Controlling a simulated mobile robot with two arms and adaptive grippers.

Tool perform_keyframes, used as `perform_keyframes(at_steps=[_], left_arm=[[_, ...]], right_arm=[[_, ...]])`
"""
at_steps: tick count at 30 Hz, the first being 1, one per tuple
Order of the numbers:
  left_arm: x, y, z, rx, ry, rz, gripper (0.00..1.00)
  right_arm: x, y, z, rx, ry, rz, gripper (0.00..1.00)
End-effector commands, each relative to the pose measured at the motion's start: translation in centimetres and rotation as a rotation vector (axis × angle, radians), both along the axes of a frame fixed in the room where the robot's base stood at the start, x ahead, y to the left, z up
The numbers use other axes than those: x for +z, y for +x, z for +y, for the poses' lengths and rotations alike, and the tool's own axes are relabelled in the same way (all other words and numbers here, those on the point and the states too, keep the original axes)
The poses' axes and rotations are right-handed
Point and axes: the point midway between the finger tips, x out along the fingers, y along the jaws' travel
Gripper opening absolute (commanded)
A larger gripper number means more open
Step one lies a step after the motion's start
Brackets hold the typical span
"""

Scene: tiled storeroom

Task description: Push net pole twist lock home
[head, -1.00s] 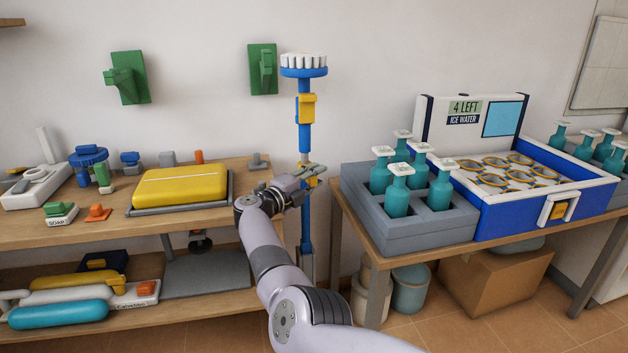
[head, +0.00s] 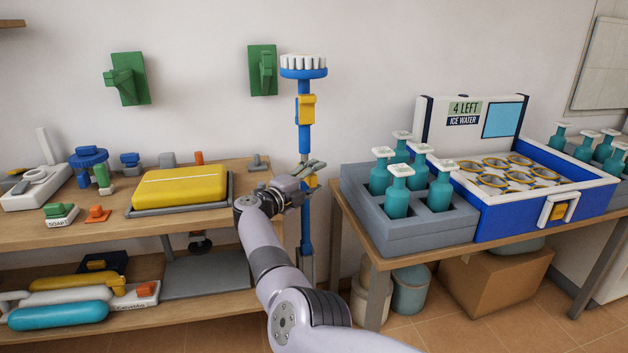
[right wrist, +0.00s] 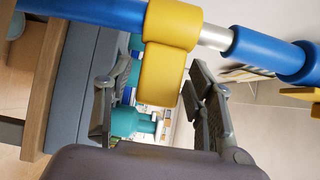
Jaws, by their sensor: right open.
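The net pole (head: 305,140) stands upright between the two tables, blue with a white-topped blue head. A yellow lock (head: 307,108) sits high on it. A lower yellow twist lock (head: 311,182) is partly hidden by my right gripper (head: 309,173). In the right wrist view, the yellow lock (right wrist: 172,25) wraps the pole, with a bare silver section (right wrist: 214,37) beside it and a blue section beyond. My right gripper (right wrist: 150,88) is open there, with its fingers on either side of the lock's yellow tab; I cannot tell whether they touch it. My left gripper is not in view.
A grey crate (head: 390,232) of teal bottles and a blue ice-water box (head: 490,222) stand on the right table. A yellow case (head: 180,188) lies on the left shelf. Green wall brackets (head: 263,70) hang behind. The gap between the tables holds the pole.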

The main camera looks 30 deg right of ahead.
Motion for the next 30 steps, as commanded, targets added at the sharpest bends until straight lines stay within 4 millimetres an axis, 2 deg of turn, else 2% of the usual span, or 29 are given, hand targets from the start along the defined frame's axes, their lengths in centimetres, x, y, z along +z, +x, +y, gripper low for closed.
perform_keyframes(at_steps=[5,12,15,21,30], left_arm=[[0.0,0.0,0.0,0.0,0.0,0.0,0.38],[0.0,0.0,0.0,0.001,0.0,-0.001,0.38],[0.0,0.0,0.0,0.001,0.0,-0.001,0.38],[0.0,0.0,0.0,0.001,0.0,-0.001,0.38],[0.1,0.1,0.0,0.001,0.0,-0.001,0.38]], right_arm=[[2.7,0.0,0.0,0.0,0.002,-0.007,0.5],[7.6,0.0,0.0,-0.001,-0.002,-0.009,0.5],[8.9,0.0,0.0,-0.001,-0.003,-0.007,0.5],[10.1,-0.1,0.0,-0.001,-0.004,-0.005,0.5],[10.1,-0.1,0.0,-0.001,-0.004,-0.005,0.5]])
